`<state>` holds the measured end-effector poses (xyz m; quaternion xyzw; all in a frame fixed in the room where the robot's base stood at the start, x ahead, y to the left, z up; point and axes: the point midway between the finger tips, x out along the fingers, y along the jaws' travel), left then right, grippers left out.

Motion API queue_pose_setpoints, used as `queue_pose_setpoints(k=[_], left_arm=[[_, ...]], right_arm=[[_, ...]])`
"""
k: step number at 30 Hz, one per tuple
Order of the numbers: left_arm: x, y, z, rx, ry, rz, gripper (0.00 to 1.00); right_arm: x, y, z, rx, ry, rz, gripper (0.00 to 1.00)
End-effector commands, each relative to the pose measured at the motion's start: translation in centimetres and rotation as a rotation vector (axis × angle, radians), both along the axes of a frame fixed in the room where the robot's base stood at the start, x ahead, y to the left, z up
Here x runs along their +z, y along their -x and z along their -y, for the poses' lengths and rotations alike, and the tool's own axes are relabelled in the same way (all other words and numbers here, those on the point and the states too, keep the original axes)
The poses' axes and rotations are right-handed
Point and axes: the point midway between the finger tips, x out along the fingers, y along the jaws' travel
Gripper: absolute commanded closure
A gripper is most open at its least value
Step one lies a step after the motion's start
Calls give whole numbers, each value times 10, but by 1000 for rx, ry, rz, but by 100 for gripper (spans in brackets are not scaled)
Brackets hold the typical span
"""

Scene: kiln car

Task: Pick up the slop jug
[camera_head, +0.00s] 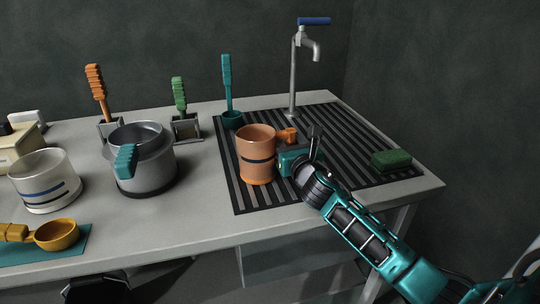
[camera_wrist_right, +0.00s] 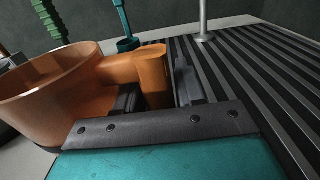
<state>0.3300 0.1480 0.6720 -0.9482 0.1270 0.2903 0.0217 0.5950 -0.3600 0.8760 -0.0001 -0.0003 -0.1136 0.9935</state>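The slop jug looks to be the orange-brown jug (camera_head: 256,160) with a dark band and a side handle (camera_head: 288,134). It stands upright on the ribbed drain mat (camera_head: 240,196). My right gripper (camera_head: 301,142) is at its handle side. In the right wrist view the jug (camera_wrist_right: 35,110) is at the left, and my right gripper (camera_wrist_right: 158,92) has one finger between jug body and handle and the other beyond the handle. A small gap shows beside the far finger, so the gripper looks open around the handle. My left gripper is not in view.
A grey pot (camera_head: 150,172) with a teal handle, a striped clear container (camera_head: 46,188) and a yellow scoop (camera_head: 58,234) stand to the left. A teal ladle (camera_head: 227,85) is behind the jug. A tap (camera_head: 293,75) rises at the back, and a green sponge (camera_head: 391,160) lies right.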

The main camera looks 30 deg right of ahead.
Motion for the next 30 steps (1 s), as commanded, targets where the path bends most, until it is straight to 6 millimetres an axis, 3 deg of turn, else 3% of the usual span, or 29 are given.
queue_pose_setpoints(k=[6, 18, 30], left_arm=[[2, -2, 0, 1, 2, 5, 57], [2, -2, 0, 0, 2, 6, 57], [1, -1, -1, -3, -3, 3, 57]], right_arm=[[0, -1, 0, 0, 0, -1, 62], [0, 0, 0, 0, -1, -1, 100], [0, 0, 0, 0, 0, -1, 100]])
